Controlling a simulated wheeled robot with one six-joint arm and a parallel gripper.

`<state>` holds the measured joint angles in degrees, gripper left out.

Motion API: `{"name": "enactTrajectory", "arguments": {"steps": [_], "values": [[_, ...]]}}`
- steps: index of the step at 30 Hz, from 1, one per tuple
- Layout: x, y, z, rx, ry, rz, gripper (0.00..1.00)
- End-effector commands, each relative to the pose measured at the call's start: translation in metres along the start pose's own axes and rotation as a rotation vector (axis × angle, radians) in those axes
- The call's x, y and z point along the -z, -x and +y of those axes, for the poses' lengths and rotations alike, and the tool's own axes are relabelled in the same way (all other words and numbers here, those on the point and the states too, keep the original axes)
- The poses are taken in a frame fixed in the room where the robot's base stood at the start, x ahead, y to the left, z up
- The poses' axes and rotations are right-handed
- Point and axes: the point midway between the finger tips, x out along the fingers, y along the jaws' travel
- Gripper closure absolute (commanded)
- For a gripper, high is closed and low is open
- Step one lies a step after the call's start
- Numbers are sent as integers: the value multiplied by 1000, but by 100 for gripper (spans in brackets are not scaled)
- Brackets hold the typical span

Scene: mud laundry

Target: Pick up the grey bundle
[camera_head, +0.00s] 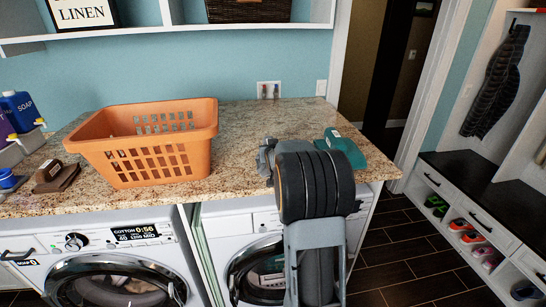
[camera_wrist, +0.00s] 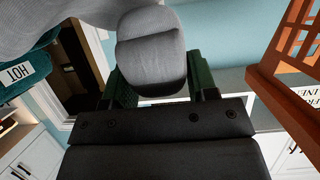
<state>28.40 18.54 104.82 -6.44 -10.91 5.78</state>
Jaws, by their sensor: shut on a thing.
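The grey bundle (camera_wrist: 150,62) is a soft rolled cloth in the upper middle of the wrist view, with its rounded end between my gripper's two fingers. My gripper (camera_wrist: 155,88) is shut on it, with a dark green finger pad on each side. In the head view, a small part of the grey bundle (camera_head: 266,158) shows just left of my arm, over the right part of the counter. My arm hides the rest of it and my fingers there. I cannot tell whether the bundle touches the counter.
An orange basket (camera_head: 150,165) stands left on the granite counter (camera_head: 240,135). A teal cloth bundle (camera_head: 342,150) lies close right of my arm; its HOT label (camera_wrist: 17,71) shows in the wrist view. A brown brush-like item (camera_head: 55,176) and bottles (camera_head: 20,108) are far left. Washers stand below.

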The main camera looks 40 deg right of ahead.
Motion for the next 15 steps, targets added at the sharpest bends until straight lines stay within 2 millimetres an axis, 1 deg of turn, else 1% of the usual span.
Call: {"name": "enactTrajectory", "arguments": {"steps": [8,11,14,15], "values": [[6,2,0,1,2,3,91],[15,6,0,0,2,6,91],[33,13,0,1,2,7,91],[34,22,-4,2,1,9,91]]}}
